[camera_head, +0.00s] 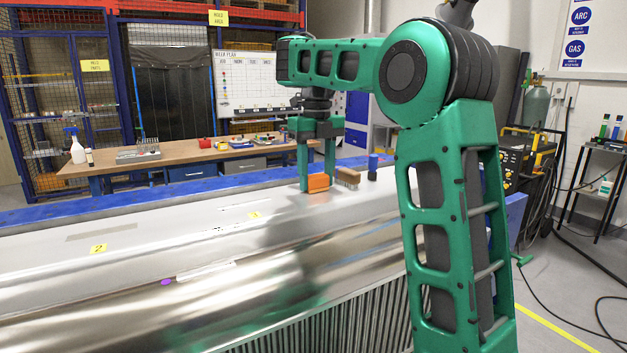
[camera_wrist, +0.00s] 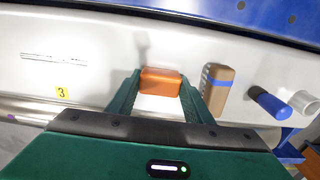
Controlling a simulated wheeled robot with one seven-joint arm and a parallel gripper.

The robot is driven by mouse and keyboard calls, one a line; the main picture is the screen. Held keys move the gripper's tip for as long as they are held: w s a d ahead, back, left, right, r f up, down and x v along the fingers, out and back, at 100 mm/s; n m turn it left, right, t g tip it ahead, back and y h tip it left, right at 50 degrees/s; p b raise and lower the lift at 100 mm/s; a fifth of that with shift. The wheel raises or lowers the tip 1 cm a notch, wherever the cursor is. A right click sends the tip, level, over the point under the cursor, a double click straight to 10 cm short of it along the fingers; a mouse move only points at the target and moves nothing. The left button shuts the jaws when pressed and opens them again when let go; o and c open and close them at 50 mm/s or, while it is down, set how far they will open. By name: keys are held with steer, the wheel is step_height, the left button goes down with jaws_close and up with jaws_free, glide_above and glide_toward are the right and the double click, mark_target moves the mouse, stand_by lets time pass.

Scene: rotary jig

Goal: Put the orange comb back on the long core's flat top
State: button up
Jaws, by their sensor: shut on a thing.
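The orange comb (camera_head: 318,183) is a small block between the fingers of my gripper (camera_head: 317,187), at the far part of the long core's flat top (camera_head: 150,236). In the wrist view the orange comb (camera_wrist: 161,80) sits between the two green fingertips (camera_wrist: 160,84), and my gripper is shut on it. The comb is at or very close above the flat top; I cannot tell if it touches. Its underside is hidden.
A wooden brush (camera_head: 347,177) stands just right of the comb, close to the right finger. Beyond it is a blue cylinder (camera_head: 373,166), with a white cup (camera_wrist: 303,102) in the wrist view. Yellow number tags (camera_head: 98,248) mark the top.

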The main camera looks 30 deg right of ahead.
mark_target(316, 175)
steer(key=shift+f, duration=0.15)
steer(key=o, duration=1)
steer(key=shift+r, duration=0.25)
steer(key=shift+r, duration=5.75)
